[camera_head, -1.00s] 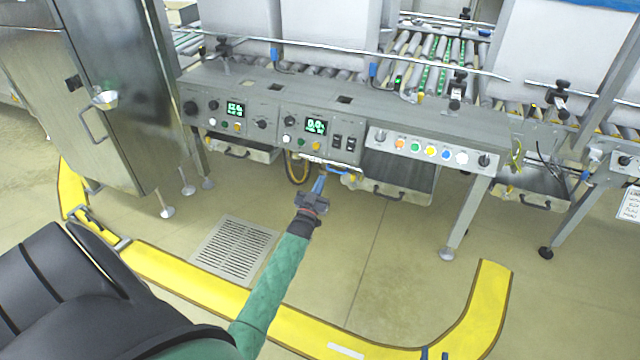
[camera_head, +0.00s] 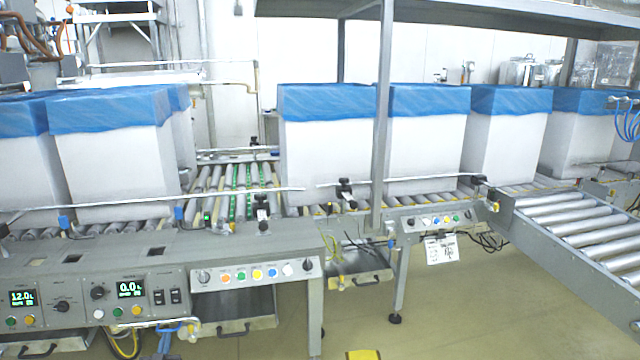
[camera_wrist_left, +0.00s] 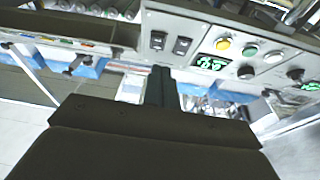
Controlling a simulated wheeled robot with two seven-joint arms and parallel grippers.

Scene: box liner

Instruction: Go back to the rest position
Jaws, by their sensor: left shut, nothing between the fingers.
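My left gripper (camera_wrist_left: 160,72) shows in the left wrist view. Its dark fingers are pressed together with nothing between them, and its wide dark body fills the lower middle. The fingertips point at the grey control panel (camera_wrist_left: 265,72) with its switches, buttons and green displays; the distance is hard to judge. In the head view I cannot clearly make out either gripper or arm. My right gripper is not in view.
In the head view the control console (camera_head: 150,295) stands at lower left. White boxes with blue liners (camera_head: 335,150) stand along the roller conveyor behind it. A roller ramp (camera_head: 580,235) slopes at right. Floor (camera_head: 450,310) is clear at lower right.

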